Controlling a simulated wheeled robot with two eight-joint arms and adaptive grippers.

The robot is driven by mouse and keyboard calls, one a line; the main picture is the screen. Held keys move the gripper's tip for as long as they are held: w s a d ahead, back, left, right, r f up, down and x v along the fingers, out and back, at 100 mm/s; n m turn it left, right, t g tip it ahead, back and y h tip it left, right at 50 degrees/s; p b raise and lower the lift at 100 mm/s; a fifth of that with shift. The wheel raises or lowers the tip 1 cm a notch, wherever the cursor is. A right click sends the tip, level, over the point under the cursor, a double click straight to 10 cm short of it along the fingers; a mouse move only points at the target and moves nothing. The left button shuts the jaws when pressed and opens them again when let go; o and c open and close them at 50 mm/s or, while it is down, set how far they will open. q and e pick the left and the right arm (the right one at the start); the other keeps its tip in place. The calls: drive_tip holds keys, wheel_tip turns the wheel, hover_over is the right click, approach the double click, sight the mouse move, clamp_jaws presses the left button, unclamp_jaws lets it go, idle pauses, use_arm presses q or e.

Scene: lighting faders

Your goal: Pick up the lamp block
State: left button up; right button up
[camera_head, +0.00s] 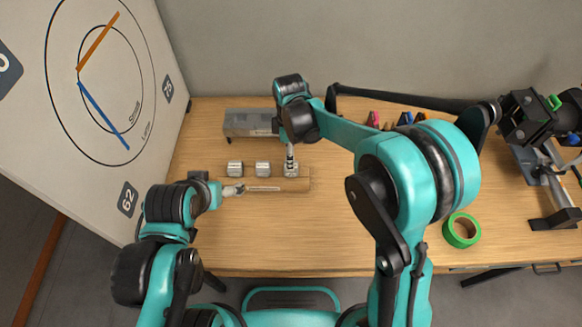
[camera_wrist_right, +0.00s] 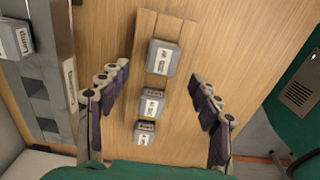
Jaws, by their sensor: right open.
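In the right wrist view, a grey block (camera_wrist_right: 14,38) with a white label sits by the metal box at the left edge. The label seems to read "Lamp", though it is small; my right arm appears to hide this block in the head view. My right gripper (camera_wrist_right: 159,74) is open and empty, with its fingers either side of a row of three labelled grey blocks (camera_wrist_right: 163,57). In the head view my right gripper (camera_head: 290,161) is at the right-hand block of that row. My left gripper (camera_head: 236,190) is beside a pale strip; its jaws are too small to read.
The grey metal box (camera_head: 250,122) stands behind the row. A green tape roll (camera_head: 461,230) lies at the right on the wooden table (camera_head: 330,240). A white board (camera_head: 105,90) with a dial stands at the left. Black equipment (camera_head: 535,120) is at the far right.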

wheel_tip(320, 180, down, 7)
drive_tip(key=shift+s+d+r+b, duration=0.1)
drive_tip(key=shift+s+d+b, duration=0.05)
drive_tip(key=shift+b, duration=0.8)
drive_tip(key=c, duration=1.1)
